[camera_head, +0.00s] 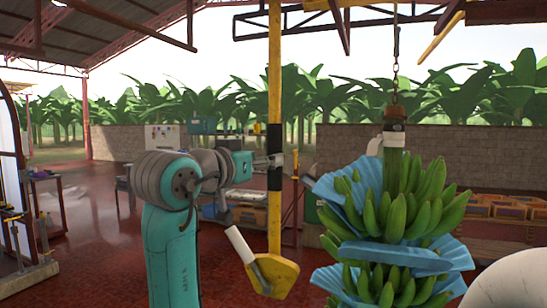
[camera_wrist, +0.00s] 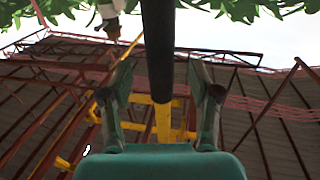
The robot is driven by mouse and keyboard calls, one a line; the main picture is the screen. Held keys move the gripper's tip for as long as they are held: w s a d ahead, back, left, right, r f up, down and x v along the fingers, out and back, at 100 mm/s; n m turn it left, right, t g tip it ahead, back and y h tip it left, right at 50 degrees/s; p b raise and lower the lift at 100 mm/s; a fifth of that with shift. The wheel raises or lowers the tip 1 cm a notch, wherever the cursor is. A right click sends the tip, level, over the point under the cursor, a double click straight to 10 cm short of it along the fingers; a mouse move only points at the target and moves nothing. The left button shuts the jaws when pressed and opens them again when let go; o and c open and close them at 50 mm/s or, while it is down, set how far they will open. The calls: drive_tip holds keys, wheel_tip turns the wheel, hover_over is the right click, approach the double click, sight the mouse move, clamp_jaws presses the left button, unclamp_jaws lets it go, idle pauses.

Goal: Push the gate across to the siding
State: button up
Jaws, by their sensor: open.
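A long yellow pole (camera_head: 275,85) with a black band (camera_head: 275,143) hangs upright from the overhead steelwork; it appears to be the gate's handle. My gripper (camera_head: 277,160) is at the black band. In the wrist view, the dark part of the pole (camera_wrist: 158,50) runs between the two spread fingers of my gripper (camera_wrist: 160,72), with a visible gap on each side. The fingers are open around the pole and not clamped on it. The gate itself and the siding cannot be clearly made out among the overhead yellow parts (camera_wrist: 162,110).
A green banana bunch (camera_head: 405,200) with blue sheets hangs from a chain (camera_head: 396,60) to the right of the pole. A yellow block (camera_head: 273,275) is low by the pole. Orange crates (camera_head: 495,207) stand by the back wall (camera_head: 345,143). Red floor (camera_head: 95,270) is clear at left.

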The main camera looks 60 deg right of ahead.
drive_tip(key=shift+s+d, duration=0.15)
drive_tip(key=shift+d, duration=1.2)
drive_tip(key=shift+s+d, duration=0.15)
drive_tip(key=shift+d, duration=1.15)
drive_tip(key=shift+c, duration=0.3)
clamp_jaws()
